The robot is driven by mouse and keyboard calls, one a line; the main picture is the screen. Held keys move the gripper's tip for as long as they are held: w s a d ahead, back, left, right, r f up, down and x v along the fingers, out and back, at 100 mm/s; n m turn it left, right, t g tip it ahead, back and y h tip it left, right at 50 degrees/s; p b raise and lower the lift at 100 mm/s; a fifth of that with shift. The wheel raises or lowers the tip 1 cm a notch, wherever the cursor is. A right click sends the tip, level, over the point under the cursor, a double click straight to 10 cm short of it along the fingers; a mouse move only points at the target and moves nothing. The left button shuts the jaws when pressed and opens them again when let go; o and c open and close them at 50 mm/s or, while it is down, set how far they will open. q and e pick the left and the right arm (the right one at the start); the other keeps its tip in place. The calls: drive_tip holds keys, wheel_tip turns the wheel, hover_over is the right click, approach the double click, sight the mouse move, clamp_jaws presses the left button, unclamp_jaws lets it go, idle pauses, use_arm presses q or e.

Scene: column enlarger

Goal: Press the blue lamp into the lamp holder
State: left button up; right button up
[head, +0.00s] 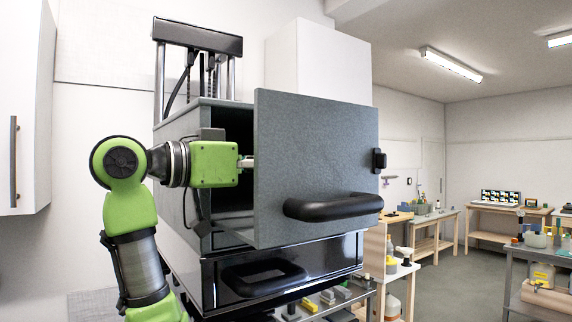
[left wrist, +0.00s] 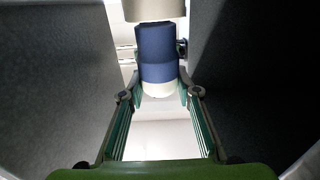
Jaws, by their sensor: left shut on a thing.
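The blue lamp (left wrist: 157,55) with a white lower end stands upright in the left wrist view, between the fingertips of my left gripper (left wrist: 158,86). The gripper is shut on it. A pale cylindrical part, which looks like the lamp holder (left wrist: 155,9), is directly above the lamp's top. In the head view my left gripper (head: 246,163) reaches into the dark grey enlarger housing (head: 176,170). The open door hides the lamp and holder there. My right gripper is not in view.
The grey door (head: 315,150) with a black handle (head: 333,207) stands open close in front of my left gripper. Dark walls flank the gripper on both sides in the wrist view. A glossy black drawer (head: 285,275) is below. Workbenches (head: 435,220) stand at the far right.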

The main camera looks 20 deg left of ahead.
use_arm(q)
drive_tip(key=shift+f, duration=0.1)
drive_tip(key=o, duration=1.3)
drive_tip(key=o, duration=0.3)
drive_tip(key=shift+o, duration=0.2)
drive_tip(key=shift+s+a, duration=0.2)
drive_tip(key=shift+s, duration=0.05)
drive_tip(key=shift+b+v, duration=0.65)
drive_tip(key=shift+v, duration=1.25)
drive_tip(key=shift+s+a, duration=0.1)
